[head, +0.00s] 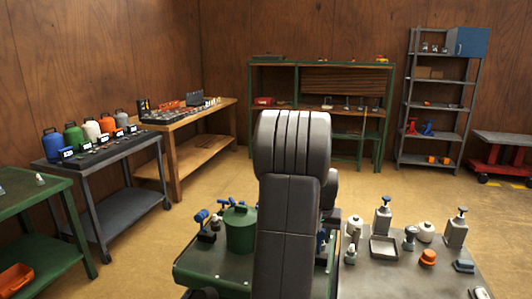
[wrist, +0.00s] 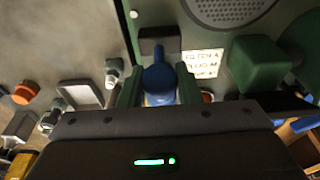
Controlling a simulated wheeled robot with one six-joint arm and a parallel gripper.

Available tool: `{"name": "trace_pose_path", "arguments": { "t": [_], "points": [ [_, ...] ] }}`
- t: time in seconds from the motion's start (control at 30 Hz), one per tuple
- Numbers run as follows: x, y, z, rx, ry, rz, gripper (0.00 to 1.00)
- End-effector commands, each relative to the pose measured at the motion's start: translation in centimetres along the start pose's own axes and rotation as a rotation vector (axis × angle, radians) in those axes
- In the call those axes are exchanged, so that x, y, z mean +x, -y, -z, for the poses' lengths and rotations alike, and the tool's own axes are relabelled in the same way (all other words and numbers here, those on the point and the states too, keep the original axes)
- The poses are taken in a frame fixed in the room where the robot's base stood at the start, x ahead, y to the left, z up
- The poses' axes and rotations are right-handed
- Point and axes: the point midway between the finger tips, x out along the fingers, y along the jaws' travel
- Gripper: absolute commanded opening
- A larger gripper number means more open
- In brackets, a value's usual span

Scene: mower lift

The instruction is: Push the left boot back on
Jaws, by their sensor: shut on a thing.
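In the wrist view my gripper (wrist: 158,90) has its two green fingers on either side of a blue rounded piece (wrist: 158,78), which looks like a boot, and is shut on it. A dark block (wrist: 164,36) lies just beyond the blue piece. I cannot tell whether the two touch or whether the boot is seated on anything. A white printed label (wrist: 203,62) lies to the right of the blue piece. In the head view my own arm hides the gripper and most of the work spot.
A green canister (head: 240,229) and blue-handled tools (head: 205,225) stand on the green bench (head: 215,268), left of my arm. Pump bottles (head: 382,217), a tray (head: 384,250) and an orange cap (head: 428,257) crowd the grey top at right. Open floor lies beyond.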

Motion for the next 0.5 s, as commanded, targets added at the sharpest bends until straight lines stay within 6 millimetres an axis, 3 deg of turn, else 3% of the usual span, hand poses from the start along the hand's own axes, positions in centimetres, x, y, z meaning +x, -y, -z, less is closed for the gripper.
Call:
{"name": "trace_pose_path", "arguments": {
  "t": [0.5],
  "points": [
    [0.1,0.0,2.6,0.000,-0.005,0.000,0.22]
  ]
}}
